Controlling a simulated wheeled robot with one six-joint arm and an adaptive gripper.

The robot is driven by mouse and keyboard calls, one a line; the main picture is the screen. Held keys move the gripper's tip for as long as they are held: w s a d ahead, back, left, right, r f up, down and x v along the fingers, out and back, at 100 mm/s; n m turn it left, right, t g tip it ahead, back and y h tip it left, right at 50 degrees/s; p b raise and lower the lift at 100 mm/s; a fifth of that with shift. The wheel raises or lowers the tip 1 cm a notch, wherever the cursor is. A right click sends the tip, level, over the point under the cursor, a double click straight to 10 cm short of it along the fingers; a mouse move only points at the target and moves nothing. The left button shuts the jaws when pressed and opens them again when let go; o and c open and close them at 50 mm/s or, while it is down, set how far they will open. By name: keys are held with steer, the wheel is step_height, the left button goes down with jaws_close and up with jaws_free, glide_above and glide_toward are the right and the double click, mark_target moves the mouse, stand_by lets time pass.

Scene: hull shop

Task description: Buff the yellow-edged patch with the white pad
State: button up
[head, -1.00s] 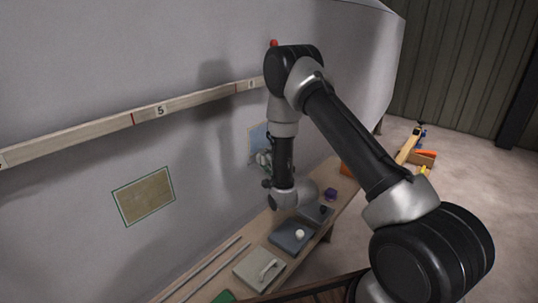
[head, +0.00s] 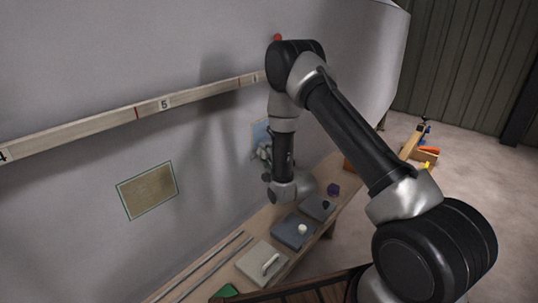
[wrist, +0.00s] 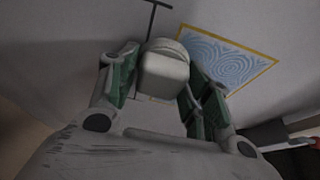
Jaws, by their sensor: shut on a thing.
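The yellow-edged patch (wrist: 228,58) shows in the wrist view at upper right, with pale blue swirls on the grey hull. In the head view the patch (head: 260,131) is mostly hidden behind my arm. My gripper (wrist: 165,68), with green-lined fingers, is shut on a whitish block, which I take as the white pad (wrist: 165,75). The pad is left of the patch in the wrist view. I cannot tell whether it touches the hull. In the head view my gripper (head: 264,154) is small, close to the hull beside the patch.
A green-edged tan patch (head: 148,190) is on the hull at left, below a numbered batten (head: 200,93). The bench below holds a beige handled block (head: 252,266), a blue-grey knobbed block (head: 290,236), a dark-knobbed block (head: 314,205), a purple item (head: 333,190) and rods (head: 205,266).

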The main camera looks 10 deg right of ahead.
steer(key=shift+w+a, duration=0.15)
steer(key=shift+w, duration=0.05)
steer(key=shift+r, duration=0.15)
steer(key=shift+w+a+r, duration=0.1)
steer(key=shift+r, duration=3.1)
steer(key=shift+w+a+r, duration=0.1)
steer(key=shift+r, duration=3.1)
steer(key=shift+s+d+f, duration=0.1)
steer(key=shift+f, duration=3.25)
steer(key=shift+s+d+f, duration=0.1)
steer(key=shift+f, duration=3.2)
steer(key=o, duration=0.3)
steer(key=c, duration=0.3)
